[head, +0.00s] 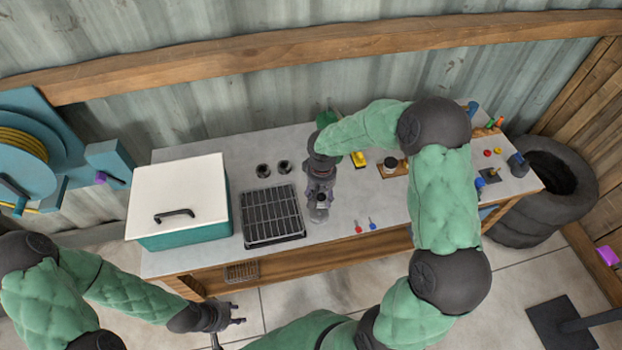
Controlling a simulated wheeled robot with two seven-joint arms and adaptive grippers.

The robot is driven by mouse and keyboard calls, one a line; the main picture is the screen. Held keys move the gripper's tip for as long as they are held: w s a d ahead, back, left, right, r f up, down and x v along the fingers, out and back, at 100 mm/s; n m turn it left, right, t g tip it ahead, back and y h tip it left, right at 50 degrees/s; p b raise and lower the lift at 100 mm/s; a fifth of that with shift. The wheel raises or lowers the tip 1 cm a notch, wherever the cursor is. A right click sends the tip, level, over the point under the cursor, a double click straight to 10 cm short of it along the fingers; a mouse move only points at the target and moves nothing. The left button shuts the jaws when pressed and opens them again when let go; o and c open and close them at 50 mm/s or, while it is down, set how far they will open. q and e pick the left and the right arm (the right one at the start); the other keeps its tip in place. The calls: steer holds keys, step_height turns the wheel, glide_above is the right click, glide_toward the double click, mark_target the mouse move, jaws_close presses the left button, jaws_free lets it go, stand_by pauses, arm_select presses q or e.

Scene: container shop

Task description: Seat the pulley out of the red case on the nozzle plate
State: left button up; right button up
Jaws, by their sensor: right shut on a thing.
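My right gripper (320,212) points down over the bench, just right of the black grid tray. It is shut on a small grey round part, mostly hidden by the fingers, which seems to be the pulley. I cannot tell whether that part touches the bench. My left gripper (238,314) is open and empty, low in front of the bench. No red case can be made out. I cannot tell for certain which thing is the nozzle plate; a small wooden board (384,172) with a dark round piece (391,163) stands right of my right gripper.
The bench (222,265) carries a white-lidded teal cooler (180,190), a black grid tray (271,216), two dark cups (263,170) (284,167), a yellow block (358,159) and two small screwdrivers (371,223). My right arm hides part of the right side. Tyres (535,215) stand beyond.

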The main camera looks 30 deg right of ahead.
mark_target(319, 211)
steer(key=shift+w+f, duration=0.1)
steer(key=shift+w, duration=0.3)
steer(key=shift+s+f+b, duration=0.3)
steer(key=shift+f+b, duration=0.05)
steer(key=shift+b, duration=0.05)
step_height(319, 211, down, 2)
steer(key=shift+w+f+b, duration=0.15)
steer(key=shift+f+b, duration=0.1)
steer(key=shift+b, duration=0.5)
arm_select(q)
steer(key=shift+w+f+b, duration=0.15)
steer(key=shift+f+b, duration=0.85)
steer(key=shift+f, duration=1.1)
arm_select(e)
steer(key=shift+f, duration=1.6)
arm_select(q)
steer(key=shift+f+b, duration=0.45)
arm_select(e)
steer(key=shift+f, duration=0.55)
steer(key=o, duration=1.4)
